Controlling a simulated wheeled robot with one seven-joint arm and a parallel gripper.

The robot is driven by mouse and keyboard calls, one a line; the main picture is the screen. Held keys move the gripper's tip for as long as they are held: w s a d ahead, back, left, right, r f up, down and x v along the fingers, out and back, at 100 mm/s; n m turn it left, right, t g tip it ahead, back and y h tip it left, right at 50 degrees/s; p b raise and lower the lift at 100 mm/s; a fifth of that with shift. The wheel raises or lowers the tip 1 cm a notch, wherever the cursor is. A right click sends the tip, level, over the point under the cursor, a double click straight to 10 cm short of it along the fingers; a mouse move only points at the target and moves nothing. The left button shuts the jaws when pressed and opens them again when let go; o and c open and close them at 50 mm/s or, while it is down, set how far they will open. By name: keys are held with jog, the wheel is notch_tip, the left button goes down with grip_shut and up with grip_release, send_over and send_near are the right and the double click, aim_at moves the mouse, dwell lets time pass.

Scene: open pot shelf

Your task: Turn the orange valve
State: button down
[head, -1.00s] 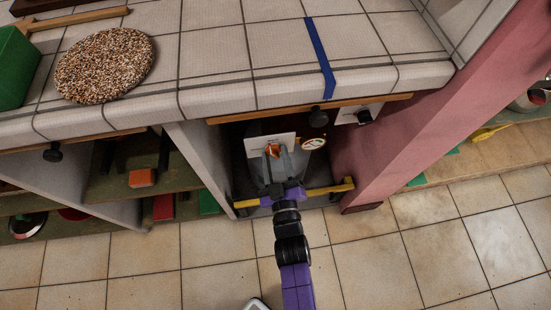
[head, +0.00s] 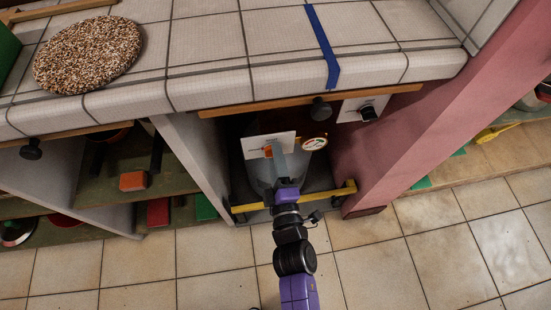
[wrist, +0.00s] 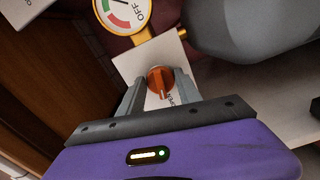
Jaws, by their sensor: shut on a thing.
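The orange valve (wrist: 160,79) is a round knob with a raised ridge, set in front of a white plate (wrist: 133,66) lettered "OPEN". In the head view the valve (head: 268,151) shows partly at the plate (head: 255,146), inside the open bay under the counter. My gripper (wrist: 160,84) has its grey fingers on either side of the knob and is shut on it. In the head view my gripper (head: 275,152) reaches into the bay from the front, its fingers overlapping and hiding part of the valve.
A grey cylinder (wrist: 245,25) stands close by. A yellow bar (head: 337,192) crosses the bay low in front. Walls bound both sides.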

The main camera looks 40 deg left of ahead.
jog(key=shift+n, duration=1.1)
jog(key=c, duration=0.9)
grip_release()
jog(key=shift+o, duration=0.2)
jog(key=p+v, duration=0.1)
jog(key=v, duration=0.6)
jog(key=shift+s+d+p, duration=0.25)
jog(key=shift+d+p, duration=0.05)
jog(key=shift+p, duration=0.1)
